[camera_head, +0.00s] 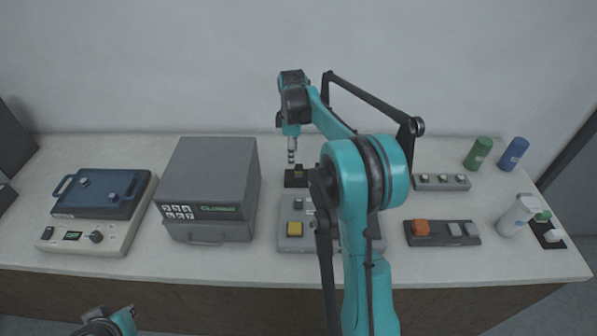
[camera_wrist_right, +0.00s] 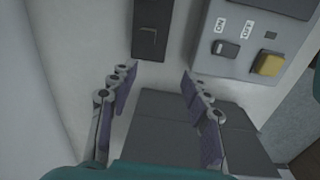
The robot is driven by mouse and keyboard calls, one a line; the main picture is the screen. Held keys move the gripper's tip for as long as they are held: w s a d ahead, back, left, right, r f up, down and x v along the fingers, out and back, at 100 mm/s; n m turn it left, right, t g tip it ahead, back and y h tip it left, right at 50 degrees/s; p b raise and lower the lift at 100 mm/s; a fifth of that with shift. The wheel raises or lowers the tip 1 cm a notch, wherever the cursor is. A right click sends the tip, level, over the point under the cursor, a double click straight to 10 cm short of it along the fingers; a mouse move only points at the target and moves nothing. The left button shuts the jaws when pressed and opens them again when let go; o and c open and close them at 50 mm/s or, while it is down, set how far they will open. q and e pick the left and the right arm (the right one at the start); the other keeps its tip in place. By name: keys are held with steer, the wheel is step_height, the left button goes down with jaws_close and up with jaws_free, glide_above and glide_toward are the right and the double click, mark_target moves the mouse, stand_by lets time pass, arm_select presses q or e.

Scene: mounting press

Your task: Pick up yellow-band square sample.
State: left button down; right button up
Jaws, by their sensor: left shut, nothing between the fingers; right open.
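A black block (camera_head: 296,179) stands on the table behind the grey two-control panel. A dull yellow patch (camera_head: 298,173) shows on it, seemingly the yellow-band square sample; its shape is too small to tell. In the right wrist view the dark block (camera_wrist_right: 148,45) lies at the top, ahead of the fingers, with a small dull mark on it. My right gripper (camera_head: 291,160) points down just above the block in the head view. In the wrist view my right gripper (camera_wrist_right: 158,80) is open and empty. My left gripper (camera_head: 97,327) is shut and empty at the bottom left, mostly cut off.
A grey oven-like box (camera_head: 212,180) stands left of the block. The grey panel (camera_head: 310,240) with a yellow button (camera_head: 294,229) is in front, partly behind my right arm. A blue-lidded device (camera_head: 100,195) is far left. Bottles (camera_head: 478,153) and an orange-button panel (camera_head: 440,240) are right.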

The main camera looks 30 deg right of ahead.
mark_target(299, 167)
steer(key=d+f, duration=0.1)
steer(key=w+d+f+n, duration=0.1)
steer(key=shift+w+d+f+g, duration=0.15)
steer(key=shift+w+f+g, duration=0.1)
steer(key=shift+f+g, duration=0.1)
steer(key=f, duration=0.1)
steer(key=f+b, duration=0.1)
steer(key=shift+w+d+f, duration=0.1)
steer(key=shift+d+f, duration=0.1)
steer(key=shift+f, duration=0.2)
steer(key=f, duration=0.2)
steer(key=f+b, duration=0.2)
steer(key=f, duration=0.1)
steer(key=shift+w+d+f, duration=0.15)
steer(key=shift+d+f, duration=0.15)
steer(key=shift+d, duration=0.05)
steer(key=shift+r, duration=0.15)
jaws_close()
